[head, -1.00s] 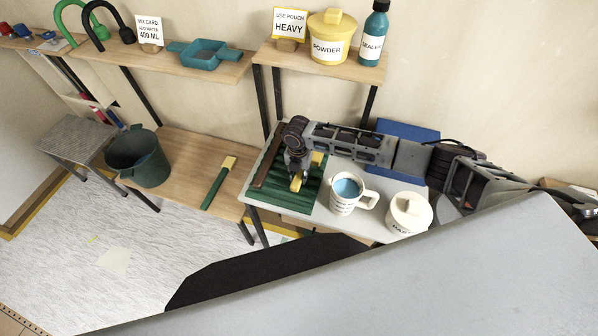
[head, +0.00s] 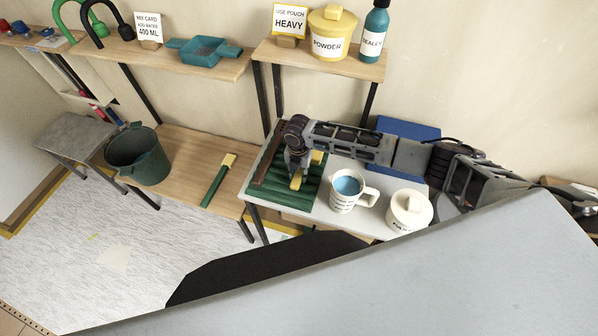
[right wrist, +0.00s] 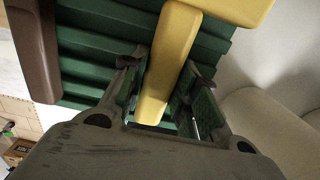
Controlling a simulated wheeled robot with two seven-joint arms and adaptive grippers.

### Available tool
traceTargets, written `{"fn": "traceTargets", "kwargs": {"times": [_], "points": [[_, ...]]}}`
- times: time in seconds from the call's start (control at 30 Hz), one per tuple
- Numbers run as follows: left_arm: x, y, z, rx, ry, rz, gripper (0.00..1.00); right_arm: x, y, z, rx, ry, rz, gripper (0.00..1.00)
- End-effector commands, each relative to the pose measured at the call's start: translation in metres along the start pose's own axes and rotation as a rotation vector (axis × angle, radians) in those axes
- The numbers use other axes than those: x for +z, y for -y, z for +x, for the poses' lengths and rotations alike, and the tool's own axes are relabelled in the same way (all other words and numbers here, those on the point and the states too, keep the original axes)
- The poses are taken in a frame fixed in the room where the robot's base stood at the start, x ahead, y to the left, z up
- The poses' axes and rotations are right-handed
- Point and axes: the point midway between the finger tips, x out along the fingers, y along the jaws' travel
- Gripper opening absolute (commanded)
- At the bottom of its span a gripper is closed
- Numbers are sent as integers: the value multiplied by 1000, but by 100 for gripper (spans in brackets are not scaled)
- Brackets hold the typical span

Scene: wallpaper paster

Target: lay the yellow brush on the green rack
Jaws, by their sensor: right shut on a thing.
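The yellow brush (head: 297,180) is over the green rack (head: 304,196) on the white table. In the right wrist view the yellow brush (right wrist: 168,65) has a long handle and a wider yellow end at the top. The ridged green rack (right wrist: 95,50) lies right behind it; I cannot tell whether the brush touches the ridges. My right gripper (head: 296,170) points down over the rack and is shut on the brush handle, with a finger on each side in the right wrist view (right wrist: 160,90). My left gripper is not in view.
A brown bar (head: 268,155) lies along the rack's left edge. A white mug (head: 344,200) with blue liquid and a white lidded pot (head: 408,212) stand to the right of the rack. A green-handled brush (head: 218,182) and a dark green bucket (head: 138,156) are left.

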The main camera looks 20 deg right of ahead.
Motion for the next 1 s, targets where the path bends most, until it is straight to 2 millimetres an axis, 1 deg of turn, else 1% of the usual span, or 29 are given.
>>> {"fn": "traceTargets", "kwargs": {"times": [0.97,1.0], "points": [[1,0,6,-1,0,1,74,0,0,12,0,1,0,0],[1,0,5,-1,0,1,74,0,0,12,0,1,0,35]]}}
